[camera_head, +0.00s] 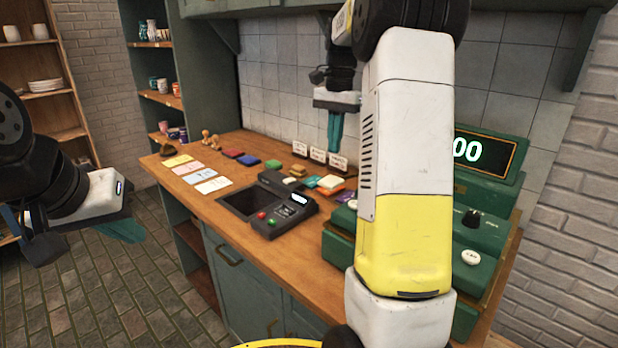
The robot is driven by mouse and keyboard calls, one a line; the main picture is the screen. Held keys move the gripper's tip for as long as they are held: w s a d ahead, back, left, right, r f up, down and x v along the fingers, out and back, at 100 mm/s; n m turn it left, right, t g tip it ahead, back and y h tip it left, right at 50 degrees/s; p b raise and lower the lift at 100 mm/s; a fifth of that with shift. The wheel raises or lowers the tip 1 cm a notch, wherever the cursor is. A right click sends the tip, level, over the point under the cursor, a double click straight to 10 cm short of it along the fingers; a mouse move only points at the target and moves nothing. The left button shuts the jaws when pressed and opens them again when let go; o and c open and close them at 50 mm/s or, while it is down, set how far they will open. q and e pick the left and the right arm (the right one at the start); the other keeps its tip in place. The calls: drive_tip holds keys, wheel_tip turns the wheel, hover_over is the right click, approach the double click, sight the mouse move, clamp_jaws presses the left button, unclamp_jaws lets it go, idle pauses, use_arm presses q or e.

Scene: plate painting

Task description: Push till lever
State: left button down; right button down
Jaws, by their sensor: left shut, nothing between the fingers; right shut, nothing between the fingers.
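The green till (490,222) stands at the right end of the wooden counter, with a lit display (482,152) showing zeros. A black knob (471,218) and a round white button (470,257) sit on its right part. My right arm crosses in front of the till and hides its middle; I cannot make out a lever for sure. My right gripper (335,132) has teal fingers, shut and empty, pointing down above the back of the counter, left of the till. My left gripper (122,231) is shut and empty over the floor at the left, well away from the till.
Shelves with crockery (45,86) stand at the left. The tiled wall is close behind.

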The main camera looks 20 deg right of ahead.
sight(332, 179)
drive_tip(key=shift+s+a+f, duration=0.15)
drive_tip(key=shift+f, duration=1.6)
drive_tip(key=shift+s+a+f, duration=0.1)
drive_tip(key=shift+f, duration=1.65)
drive_tip(key=shift+f, duration=1.85)
drive_tip(key=shift+w+d+r, duration=0.3)
drive_tip(key=shift+w+d, duration=0.2)
drive_tip(key=shift+d, duration=0.1)
drive_tip(key=shift+w+d+r, duration=0.25)
drive_tip(key=shift+w+d, duration=0.25)
drive_tip(key=shift+d, duration=0.05)
wheel_tip(332, 179, up, 8)
drive_tip(key=shift+w+d, duration=0.25)
drive_tip(key=shift+d, duration=0.05)
